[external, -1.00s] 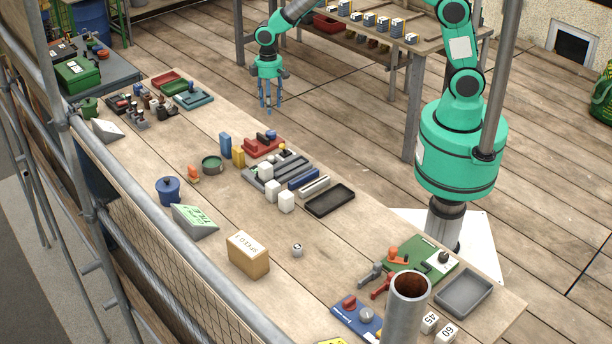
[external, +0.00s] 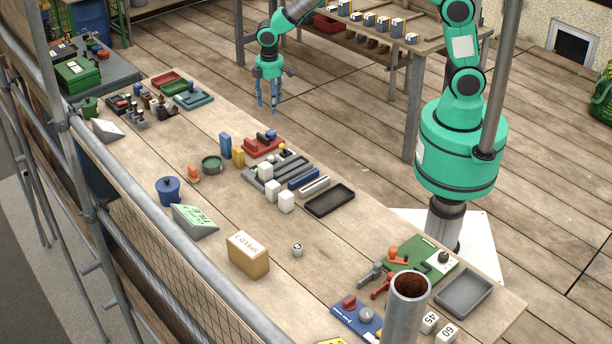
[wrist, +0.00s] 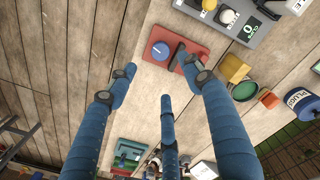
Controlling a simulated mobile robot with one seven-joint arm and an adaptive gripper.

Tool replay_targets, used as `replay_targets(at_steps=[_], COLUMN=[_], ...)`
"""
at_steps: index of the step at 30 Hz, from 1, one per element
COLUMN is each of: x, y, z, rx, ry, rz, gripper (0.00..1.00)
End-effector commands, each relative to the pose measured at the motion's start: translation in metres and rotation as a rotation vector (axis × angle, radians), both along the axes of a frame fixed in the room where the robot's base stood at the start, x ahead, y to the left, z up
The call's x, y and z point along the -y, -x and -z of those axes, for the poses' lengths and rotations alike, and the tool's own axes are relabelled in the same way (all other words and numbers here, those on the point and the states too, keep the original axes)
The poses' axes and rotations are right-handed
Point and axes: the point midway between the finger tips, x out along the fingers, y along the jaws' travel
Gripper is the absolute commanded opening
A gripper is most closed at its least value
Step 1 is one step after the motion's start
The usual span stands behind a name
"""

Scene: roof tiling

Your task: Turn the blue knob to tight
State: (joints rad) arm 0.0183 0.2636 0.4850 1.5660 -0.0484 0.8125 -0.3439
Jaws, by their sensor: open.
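The blue knob (wrist: 160,51) is round with a white pointer line, on a red plate (wrist: 195,55) in the wrist view. A dark upright bar stands beside it on the plate. In the external view the blue knob (external: 271,134) shows small at the far end of the red plate (external: 258,148). My gripper (wrist: 165,84) has its blue fingers spread and empty. In the external view my gripper (external: 272,100) hangs in the air beyond the bench's far edge, above and apart from the plate. Any tight marking is too small to read.
A teal frame (external: 196,98) lies further left. The bench is bare between the plate and that frame.

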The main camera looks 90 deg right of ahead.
Motion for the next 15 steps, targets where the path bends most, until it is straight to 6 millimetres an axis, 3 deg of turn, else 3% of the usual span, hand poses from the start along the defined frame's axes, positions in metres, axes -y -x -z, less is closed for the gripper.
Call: replay_targets(at_steps=[15], x=[0.003], y=[0.000], z=[0.074], rx=[-0.004], ry=[0.000], rz=[0.000], gripper=[0.51])
